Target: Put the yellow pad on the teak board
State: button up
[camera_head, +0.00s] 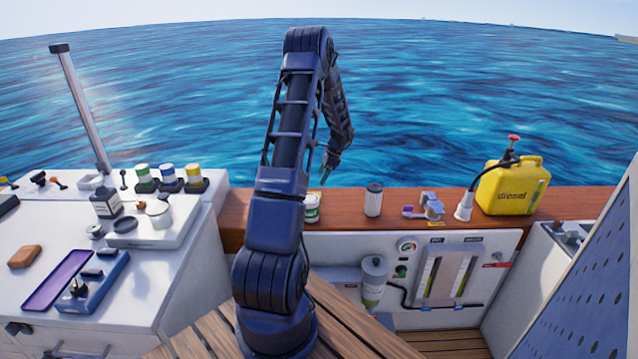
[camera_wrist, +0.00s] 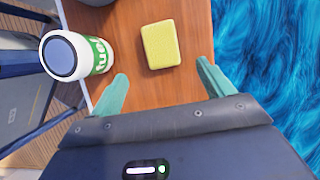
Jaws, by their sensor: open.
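The yellow pad (camera_wrist: 160,45) lies flat on a reddish-brown wooden ledge (camera_wrist: 185,15) in the wrist view. My gripper (camera_wrist: 163,73) is open and empty, its two green fingers pointing toward the pad, one to each side and short of it. In the head view my gripper (camera_head: 328,172) hangs above the ledge (camera_head: 345,222), and the pad is mostly or wholly hidden behind my arm and a can. A small brown wooden piece (camera_head: 25,256), which looks like the teak board, lies on the white counter at left, with nothing on it.
A white can with a green label (camera_wrist: 90,55) stands beside the pad, close to the left finger. A grey filter (camera_head: 374,199), a purple-grey part (camera_head: 431,207) and a yellow diesel can (camera_head: 510,187) stand along the ledge. A purple tray (camera_head: 57,281) lies near the brown piece.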

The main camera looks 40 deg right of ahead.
jog(key=w+a+r+n, duration=0.3)
jog(key=a+r, duration=0.4)
jog(key=w+a+r+n, duration=0.2)
jog(key=w+a+r, duration=0.1)
jog(key=a+r, duration=0.45)
jog(key=a+r+n+h, duration=0.1)
jog(key=a+r+n, duration=0.2)
jog(key=a+r, duration=0.45)
jog(key=a+r+n, duration=0.4)
jog(key=a, duration=0.6)
jog(key=s+a+r+n+h, duration=0.1)
jog(key=s+a+r+n, duration=0.35)
jog(key=a, duration=0.35)
jog(key=s+a+r+n, duration=0.3)
jog(key=s+a, duration=0.2)
jog(key=a, duration=0.4)
jog(key=s+a+n, duration=0.3)
jog(key=s+a, duration=0.1)
jog(key=s, duration=0.3)
jog(key=s+a+n+t+h, duration=0.1)
jog(key=s+a+n, duration=0.3)
jog(key=s+a, duration=0.1)
jog(key=shift+s+a+t, duration=0.15)
jog(key=shift+s+t, duration=0.15)
jog(key=shift+s, duration=0.55)
